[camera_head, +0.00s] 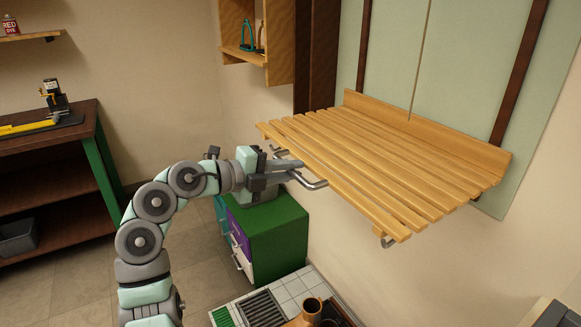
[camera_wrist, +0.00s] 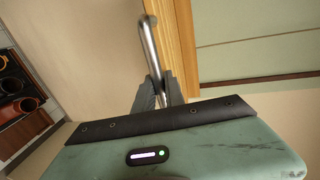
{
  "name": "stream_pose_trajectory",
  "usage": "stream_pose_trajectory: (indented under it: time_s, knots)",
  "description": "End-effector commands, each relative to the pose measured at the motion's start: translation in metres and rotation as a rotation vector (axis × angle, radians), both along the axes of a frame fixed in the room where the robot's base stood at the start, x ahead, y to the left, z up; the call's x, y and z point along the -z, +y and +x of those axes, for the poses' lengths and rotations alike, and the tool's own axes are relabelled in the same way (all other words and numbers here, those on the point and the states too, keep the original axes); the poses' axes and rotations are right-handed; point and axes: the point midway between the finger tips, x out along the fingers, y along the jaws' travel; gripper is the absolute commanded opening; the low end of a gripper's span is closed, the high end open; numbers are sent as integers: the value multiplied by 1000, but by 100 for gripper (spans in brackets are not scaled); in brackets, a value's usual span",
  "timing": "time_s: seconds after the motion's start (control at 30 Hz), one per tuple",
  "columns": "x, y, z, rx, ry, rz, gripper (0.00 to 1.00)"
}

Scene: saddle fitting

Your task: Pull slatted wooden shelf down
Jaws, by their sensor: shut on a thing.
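The slatted wooden shelf (camera_head: 385,165) extends flat from a pale green wall panel in the head view. A metal bar handle (camera_head: 318,184) runs below its front edge. My gripper (camera_head: 298,169) is at the left part of that front edge, shut on the metal handle. In the wrist view the handle (camera_wrist: 149,45) runs up from between the fingers of my gripper (camera_wrist: 160,88), beside the wooden edge of the shelf (camera_wrist: 184,45). The far end of the handle is partly hidden under the slats.
A green cabinet with drawers (camera_head: 275,240) stands below my gripper. A tiled worktop (camera_head: 285,295) with cups lies below the shelf. A wall cubby (camera_head: 258,45) hangs at the back, and a workbench (camera_head: 50,140) stands at the left. Open floor lies between them.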

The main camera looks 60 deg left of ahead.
Motion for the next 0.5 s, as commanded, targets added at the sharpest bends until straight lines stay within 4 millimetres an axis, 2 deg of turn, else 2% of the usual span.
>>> stream_pose_trajectory:
  time_s: [0.03,0.4,0.43,0.5]
  knots:
    - [5,0,0,0,4,-2,0]
    - [9,1,0,-2,10,-6,0]
    - [9,1,0,-2,10,-6,17]
    - [9,1,0,-2,10,-6,22]
